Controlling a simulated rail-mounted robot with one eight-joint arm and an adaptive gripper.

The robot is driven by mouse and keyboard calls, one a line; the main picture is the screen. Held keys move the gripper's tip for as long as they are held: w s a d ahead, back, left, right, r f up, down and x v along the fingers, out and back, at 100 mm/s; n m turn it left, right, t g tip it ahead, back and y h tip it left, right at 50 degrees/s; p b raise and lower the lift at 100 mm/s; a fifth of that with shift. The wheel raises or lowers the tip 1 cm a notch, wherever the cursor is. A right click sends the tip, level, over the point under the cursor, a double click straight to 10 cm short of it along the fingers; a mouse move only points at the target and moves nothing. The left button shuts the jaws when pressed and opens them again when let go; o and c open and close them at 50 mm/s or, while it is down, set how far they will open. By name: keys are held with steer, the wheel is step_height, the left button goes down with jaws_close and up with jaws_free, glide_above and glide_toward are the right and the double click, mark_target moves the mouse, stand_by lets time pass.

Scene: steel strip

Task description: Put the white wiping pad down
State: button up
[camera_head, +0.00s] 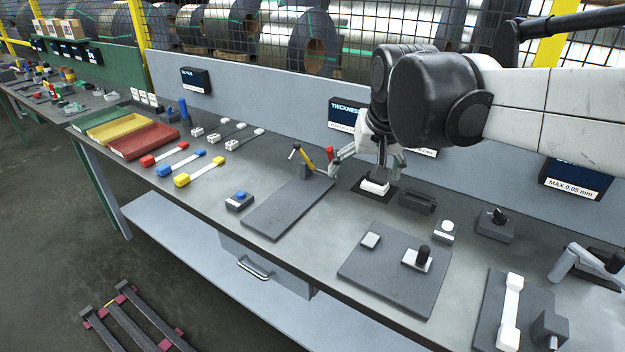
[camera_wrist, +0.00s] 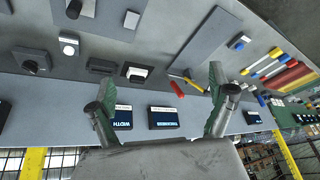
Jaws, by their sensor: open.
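The white wiping pad (camera_head: 375,187) lies on a small black square mat (camera_head: 362,193) at the back of the bench, below the end of my arm. It also shows in the wrist view (camera_wrist: 137,73) as a small white block on the dark square. My gripper (camera_head: 370,158) is above and behind the pad. In the wrist view the two fingers of my gripper (camera_wrist: 158,98) are spread wide with nothing between them, and the pad is apart from both. Part of the pad's upper side is hidden by my gripper in the head view.
A dark block (camera_head: 417,201) stands just right of the pad. A red-and-yellow-handled tool (camera_head: 303,158) is to the left, by a bare grey plate (camera_head: 287,207). A plate with a black knob (camera_head: 423,256) lies in front. Signs (camera_head: 345,114) line the back panel.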

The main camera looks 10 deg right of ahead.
steer(key=s+a+f+n+t, duration=0.1)
steer(key=s+a+f, duration=0.1)
steer(key=s, duration=0.5)
steer(key=s+a+f+n+t, duration=0.1)
steer(key=s+a+f, duration=0.1)
steer(key=s+f, duration=0.3)
steer(key=shift+s+f+n, duration=0.15)
steer(key=shift+s+n, duration=0.25)
steer(key=shift+s, duration=0.6)
steer(key=shift+f+b, duration=0.45)
steer(key=shift+f, duration=0.05)
